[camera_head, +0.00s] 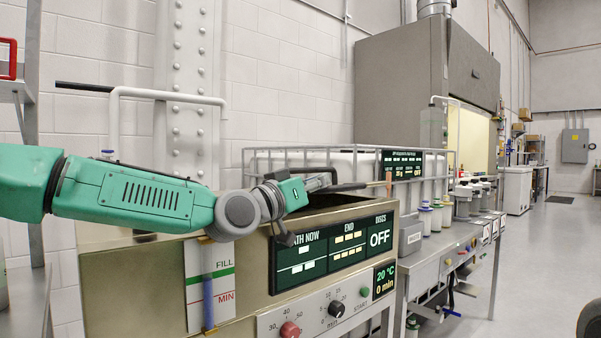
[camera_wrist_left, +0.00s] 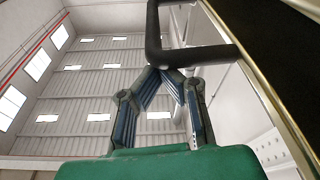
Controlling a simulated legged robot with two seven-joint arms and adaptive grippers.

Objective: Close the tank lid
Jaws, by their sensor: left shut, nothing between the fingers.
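The tank (camera_head: 150,275) is a brass-coloured box with a dark opening (camera_head: 335,201) in its top, so it stands open. The lid cannot be made out clearly; a thin tan upright edge (camera_head: 388,184) at the far end of the opening may be part of it. My left gripper (camera_head: 328,179) is over the tank top, shut and empty. A dark bar (camera_head: 350,187) lies beside its tips. In the left wrist view a bent black bar (camera_wrist_left: 192,54) is close to the shut fingertips (camera_wrist_left: 165,72); contact is unclear. My right gripper is not in view.
Dark display panels (camera_head: 335,250) and knobs (camera_head: 335,308) are on the tank front. A white pipe (camera_head: 165,94) rises behind my left arm. A metal-framed white container (camera_head: 330,160) stands behind.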

